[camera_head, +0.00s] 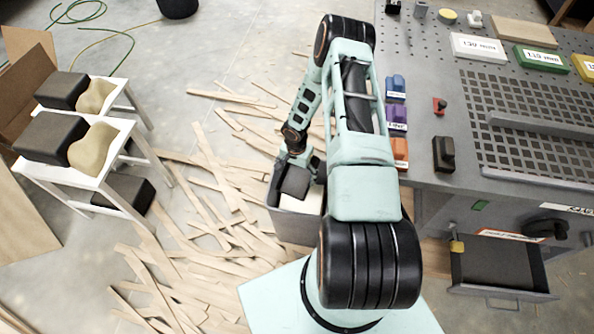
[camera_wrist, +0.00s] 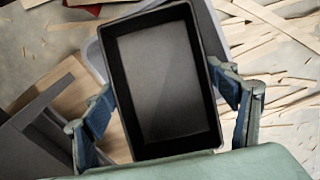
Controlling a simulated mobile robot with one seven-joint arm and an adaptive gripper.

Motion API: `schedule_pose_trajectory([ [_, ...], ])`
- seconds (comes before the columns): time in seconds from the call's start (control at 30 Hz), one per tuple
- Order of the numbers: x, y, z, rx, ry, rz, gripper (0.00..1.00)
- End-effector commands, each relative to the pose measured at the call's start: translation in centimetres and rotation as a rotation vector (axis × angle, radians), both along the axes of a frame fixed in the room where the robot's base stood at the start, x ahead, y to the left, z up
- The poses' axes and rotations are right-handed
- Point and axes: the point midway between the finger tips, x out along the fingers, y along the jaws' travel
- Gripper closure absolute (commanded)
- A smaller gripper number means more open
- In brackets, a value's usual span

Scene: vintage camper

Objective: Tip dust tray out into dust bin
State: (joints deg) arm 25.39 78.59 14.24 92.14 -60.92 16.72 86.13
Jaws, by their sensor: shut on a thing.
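My gripper (camera_head: 302,165) is shut on the dust tray, a dark, shallow rectangular tray with a raised rim. The tray (camera_head: 296,181) is over the grey dust bin (camera_head: 290,226), beside the workbench. In the wrist view, the tray (camera_wrist: 160,85) lies between the two blue fingers of my gripper (camera_wrist: 165,98), its open side facing the camera. Its inside looks dark and bare. A pale rim of the bin (camera_wrist: 96,60) shows behind the tray. Most of the bin's opening is hidden by the tray and my arm, and I cannot tell whether they touch.
The perforated grey workbench (camera_head: 425,60) stands on the right, with an open drawer (camera_head: 495,266) below. Wooden strips (camera_head: 215,185) litter the floor left of the bin. White stands (camera_head: 75,172) with dark boxes and tan lumps are at the left.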

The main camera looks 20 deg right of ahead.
Motion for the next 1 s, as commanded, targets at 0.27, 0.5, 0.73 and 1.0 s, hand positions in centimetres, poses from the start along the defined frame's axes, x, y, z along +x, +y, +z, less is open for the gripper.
schedule_pose_trajectory([
  [0.27, 0.09, -0.24, -0.65, 0.091, 0.076, -0.008, 0.50],
  [0.5, 0.10, -0.18, -0.62, 0.175, 0.148, -0.006, 0.50],
  [0.73, 0.13, -0.15, -0.55, 0.252, 0.211, -0.005, 0.50],
  [1.0, 0.08, -0.07, -0.20, 0.316, 0.267, -0.002, 0.50],
])
